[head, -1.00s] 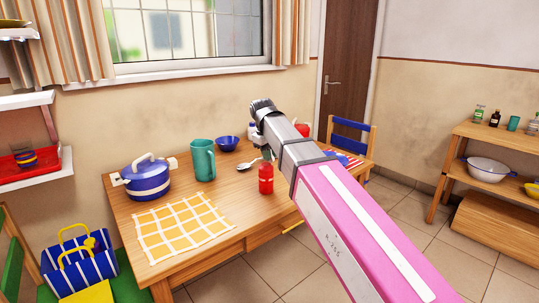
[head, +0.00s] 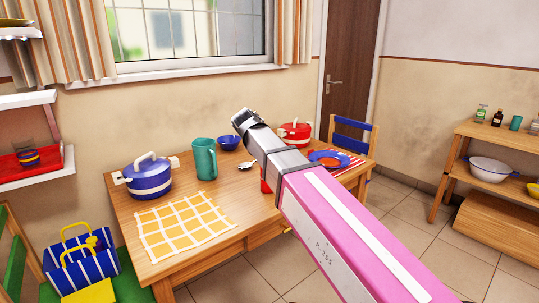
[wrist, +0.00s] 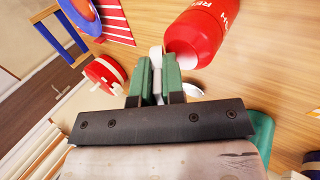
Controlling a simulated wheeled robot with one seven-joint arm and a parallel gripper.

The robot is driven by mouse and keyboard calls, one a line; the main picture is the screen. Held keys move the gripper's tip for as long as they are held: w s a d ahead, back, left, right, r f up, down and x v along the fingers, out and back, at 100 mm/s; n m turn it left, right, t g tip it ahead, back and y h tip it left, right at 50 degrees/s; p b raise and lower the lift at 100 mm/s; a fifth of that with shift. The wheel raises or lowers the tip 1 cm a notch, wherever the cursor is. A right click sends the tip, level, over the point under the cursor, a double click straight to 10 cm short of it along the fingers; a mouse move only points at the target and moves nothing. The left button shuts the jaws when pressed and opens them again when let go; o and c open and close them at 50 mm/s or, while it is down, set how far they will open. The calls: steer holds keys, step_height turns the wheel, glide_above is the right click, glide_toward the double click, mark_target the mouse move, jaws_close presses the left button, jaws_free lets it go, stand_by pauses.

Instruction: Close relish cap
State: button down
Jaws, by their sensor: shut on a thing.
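In the wrist view my gripper (wrist: 156,80) has its green fingers shut on a small white piece (wrist: 156,54), which looks like a cap. The red relish bottle (wrist: 201,30) with white lettering is right beside the fingertips, to their right. I cannot tell whether the white piece touches the bottle. In the head view only a sliver of the red bottle (head: 265,187) shows on the table (head: 215,265). The rest of it, and my fingers, are hidden behind my arm.
A red pot (head: 295,134) and a blue plate (head: 328,158) stand right of my arm. A spoon (head: 235,160), blue bowl (head: 228,143), teal jug (head: 204,160) and blue pot (head: 149,180) stand to its left. A yellow checked cloth (head: 187,222) lies flat in front.

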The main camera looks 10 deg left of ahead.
steer(key=shift+s+a+f+t+h, duration=0.25)
steer(key=shift+s+t+h, duration=0.1)
steer(key=shift+t+h, duration=0.4)
steer(key=shift+t, duration=0.25)
steer(key=c, duration=1.2)
jaws_free()
